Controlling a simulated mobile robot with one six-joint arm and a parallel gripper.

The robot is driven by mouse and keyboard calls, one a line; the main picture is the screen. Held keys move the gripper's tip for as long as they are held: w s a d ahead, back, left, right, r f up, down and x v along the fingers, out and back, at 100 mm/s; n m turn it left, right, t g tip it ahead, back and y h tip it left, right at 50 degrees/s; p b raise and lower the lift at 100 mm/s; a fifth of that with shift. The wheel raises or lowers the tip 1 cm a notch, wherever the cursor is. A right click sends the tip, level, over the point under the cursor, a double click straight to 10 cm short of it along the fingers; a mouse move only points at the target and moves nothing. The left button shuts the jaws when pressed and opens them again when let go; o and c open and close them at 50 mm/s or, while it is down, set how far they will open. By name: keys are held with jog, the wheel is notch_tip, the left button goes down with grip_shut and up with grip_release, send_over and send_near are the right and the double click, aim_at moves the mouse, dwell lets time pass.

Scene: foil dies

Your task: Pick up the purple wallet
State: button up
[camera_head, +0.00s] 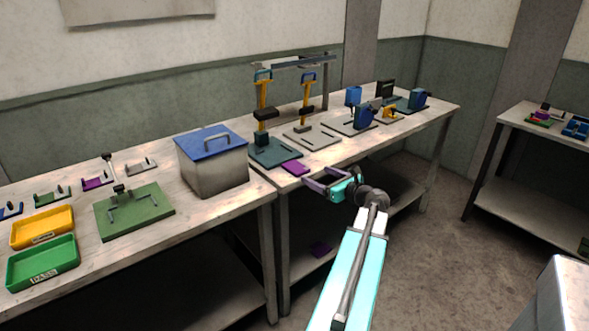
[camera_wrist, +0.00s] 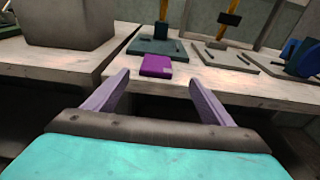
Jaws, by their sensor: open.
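The purple wallet (camera_head: 295,168) lies flat near the front edge of the workbench, just in front of a dark green press base. It also shows in the wrist view (camera_wrist: 156,66), ahead of my gripper and between the lines of its two fingers. My gripper (camera_head: 312,178) is open and empty, just off the front edge of the bench, with its fingers pointing toward the wallet. In the wrist view the two purple-grey fingers (camera_wrist: 157,90) are spread wide and stand apart from the wallet. The wallet is fully visible there.
A grey box with a blue lid (camera_head: 212,160) stands left of the wallet. A press with a dark green base (camera_head: 277,152) stands right behind it. Another press base (camera_head: 312,137) is to the right.

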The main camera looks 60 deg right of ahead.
send_near(295, 166)
jog(key=shift+w+d+f, duration=0.15)
jog(key=shift+w+d, duration=0.4)
jog(key=shift+w, duration=0.05)
jog(key=shift+w+d+f+p, duration=0.1)
jog(key=shift+w+p, duration=0.2)
jog(key=shift+w, duration=0.15)
jog(key=shift+w, duration=0.1)
jog(key=shift+a+p+x, duration=0.15)
jog(key=shift+p+x, duration=0.15)
jog(key=shift+x, duration=0.95)
jog(key=shift+a+p+x, duration=0.1)
jog(key=shift+p+x, duration=0.15)
jog(key=shift+x, duration=1)
jog(key=shift+w, duration=0.1)
jog(key=c, duration=1.3)
jog(key=shift+o, duration=0.2)
